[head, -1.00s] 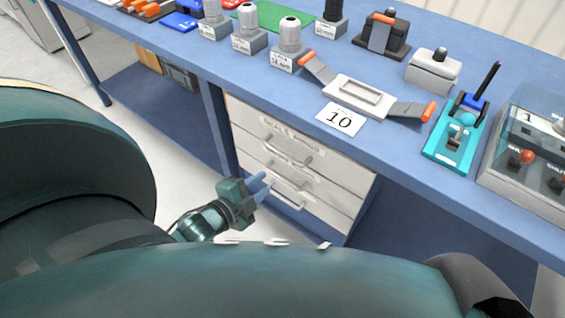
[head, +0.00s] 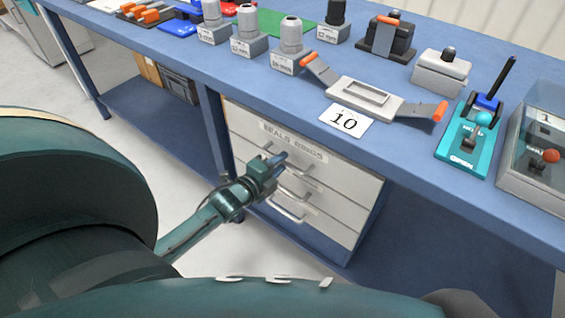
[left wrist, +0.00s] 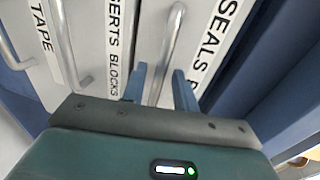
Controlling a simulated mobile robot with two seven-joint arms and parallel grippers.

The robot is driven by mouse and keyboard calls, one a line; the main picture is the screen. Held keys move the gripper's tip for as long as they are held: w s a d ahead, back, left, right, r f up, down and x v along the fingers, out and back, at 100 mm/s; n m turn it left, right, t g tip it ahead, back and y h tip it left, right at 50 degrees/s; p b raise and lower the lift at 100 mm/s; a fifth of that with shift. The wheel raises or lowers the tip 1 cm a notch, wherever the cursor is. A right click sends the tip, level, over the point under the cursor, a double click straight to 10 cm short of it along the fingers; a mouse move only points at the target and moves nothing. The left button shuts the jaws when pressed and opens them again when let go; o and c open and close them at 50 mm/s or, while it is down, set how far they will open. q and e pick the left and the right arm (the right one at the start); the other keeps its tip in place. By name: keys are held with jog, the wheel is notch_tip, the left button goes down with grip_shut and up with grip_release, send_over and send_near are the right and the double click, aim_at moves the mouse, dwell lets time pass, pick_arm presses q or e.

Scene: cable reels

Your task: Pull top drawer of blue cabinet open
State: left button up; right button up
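The cabinet (head: 368,218) under the bench has a blue frame and pale drawer fronts with bar handles. Its top drawer (head: 338,171), labelled for seals and rings, looks shut. My left gripper (head: 278,160) is at the top drawer's handle, hiding part of it in the head view. In the left wrist view, the two blue fingers (left wrist: 160,85) are apart, and the top drawer's handle (left wrist: 168,55) runs between them. Whether they touch the bar is not clear. The label of the drawer below shows left of the fingers. My right gripper is out of view.
The blue bench top (head: 400,150) overhangs the drawers. A bench leg (head: 216,130) stands left of the cabinet. Open floor lies in front.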

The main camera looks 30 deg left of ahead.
pick_arm(q)
jog(key=shift+x, duration=0.95)
jog(key=shift+s, duration=0.1)
grip_shut()
